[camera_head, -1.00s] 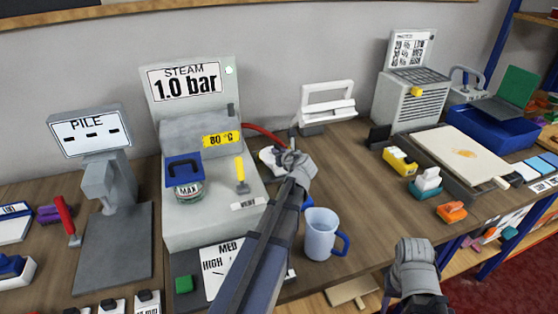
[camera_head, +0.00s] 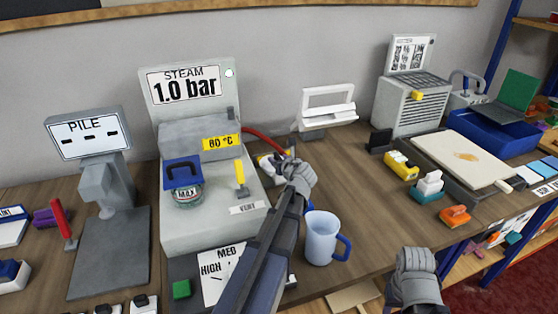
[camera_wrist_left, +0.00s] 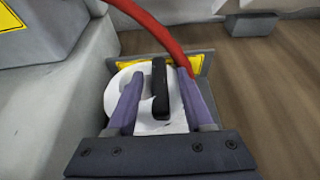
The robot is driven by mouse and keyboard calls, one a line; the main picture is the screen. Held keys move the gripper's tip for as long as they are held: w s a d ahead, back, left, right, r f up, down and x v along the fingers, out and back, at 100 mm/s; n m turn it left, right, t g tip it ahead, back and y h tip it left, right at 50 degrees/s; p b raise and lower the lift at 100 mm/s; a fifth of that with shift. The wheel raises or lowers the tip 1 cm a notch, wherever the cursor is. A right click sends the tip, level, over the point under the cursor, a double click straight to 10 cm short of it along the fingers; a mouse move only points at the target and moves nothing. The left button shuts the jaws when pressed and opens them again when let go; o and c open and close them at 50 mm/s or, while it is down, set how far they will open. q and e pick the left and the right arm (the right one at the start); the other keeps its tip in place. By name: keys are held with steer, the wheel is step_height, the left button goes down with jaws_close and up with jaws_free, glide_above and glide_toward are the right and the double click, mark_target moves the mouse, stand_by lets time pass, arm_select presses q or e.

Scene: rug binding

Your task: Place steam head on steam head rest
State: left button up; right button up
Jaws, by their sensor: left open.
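The steam head, white with an upright black handle (camera_wrist_left: 160,88), shows in the left wrist view with a red hose (camera_wrist_left: 160,25) running above it. It appears to sit in a grey holder with yellow patches (camera_wrist_left: 205,60), which looks like the steam head rest; the contact beneath is hidden. In the head view the white steam head (camera_head: 268,170) is partly covered by my left gripper (camera_head: 283,160). That gripper is open, its two purple fingers standing either side of the black handle with gaps. My right gripper (camera_head: 415,268) is at the lower right, its fingertips not clear.
The steam unit (camera_head: 205,215) stands close left of my left gripper. A blue mug (camera_head: 319,240) is just right of my left arm. A white handled frame (camera_head: 328,107) stands behind.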

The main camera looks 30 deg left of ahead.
arm_select(q)
steer(key=shift+r, duration=0.1)
steer(key=shift+s+d+r+p, duration=0.1)
steer(key=shift+r+p, duration=0.05)
steer(key=shift+p, duration=0.15)
steer(key=p+v, duration=0.4)
steer(key=v, duration=0.7)
steer(key=shift+s+d, duration=0.2)
steer(key=shift+r, duration=0.1)
stand_by(0.7)
